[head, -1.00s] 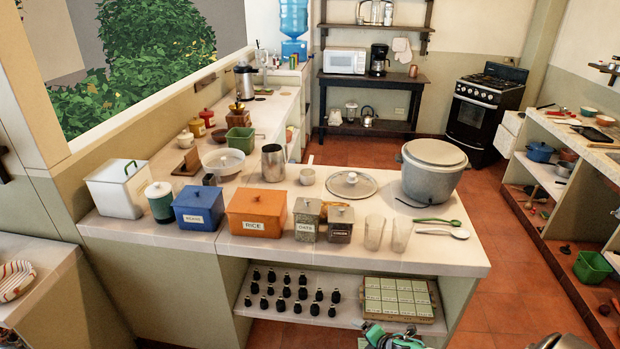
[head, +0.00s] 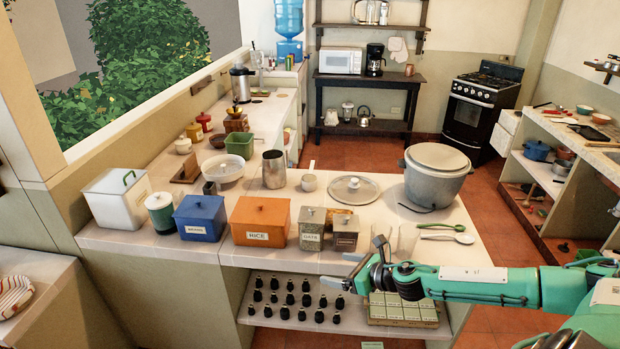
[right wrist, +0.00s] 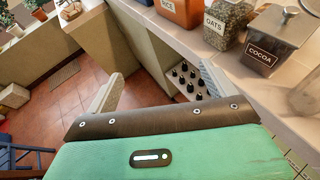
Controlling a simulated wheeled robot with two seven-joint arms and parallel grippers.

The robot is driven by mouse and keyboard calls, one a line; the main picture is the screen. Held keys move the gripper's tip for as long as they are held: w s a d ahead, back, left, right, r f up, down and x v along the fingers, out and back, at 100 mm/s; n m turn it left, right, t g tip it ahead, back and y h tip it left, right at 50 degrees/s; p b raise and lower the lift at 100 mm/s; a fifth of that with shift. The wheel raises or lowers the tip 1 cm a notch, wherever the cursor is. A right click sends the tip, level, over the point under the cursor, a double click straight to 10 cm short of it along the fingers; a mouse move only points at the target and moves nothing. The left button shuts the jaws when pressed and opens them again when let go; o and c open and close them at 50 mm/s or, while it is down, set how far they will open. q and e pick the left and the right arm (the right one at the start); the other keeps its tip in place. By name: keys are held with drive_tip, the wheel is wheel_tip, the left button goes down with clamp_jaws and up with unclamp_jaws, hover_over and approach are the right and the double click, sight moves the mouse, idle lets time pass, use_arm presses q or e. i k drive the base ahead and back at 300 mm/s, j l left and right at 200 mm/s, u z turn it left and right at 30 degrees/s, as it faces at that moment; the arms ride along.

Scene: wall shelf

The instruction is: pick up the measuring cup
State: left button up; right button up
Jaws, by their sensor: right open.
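No object is clearly marked as the measuring cup. A small pale cup with a thin upright handle (head: 308,183) stands mid-counter, left of a glass lid, and may be it. A taller metal cup (head: 273,169) stands to its left. Two clear glasses (head: 408,240) stand near the front edge, partly behind my right gripper. My right gripper (head: 345,270) is open and empty in front of the counter's front edge, below the cocoa tin. In the right wrist view its fingers (right wrist: 160,80) are apart over the shelf opening and floor. My left gripper is not in view.
Along the counter front stand a blue tin (head: 200,218), an orange rice tin (head: 260,222), an oats tin (head: 312,229) and a cocoa tin (head: 344,232). A glass lid (head: 354,189) and a large grey pot (head: 436,178) stand behind.

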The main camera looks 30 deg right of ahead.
sight(309, 181)
drive_tip(key=i+l, duration=1.45)
drive_tip(key=l, duration=0.1)
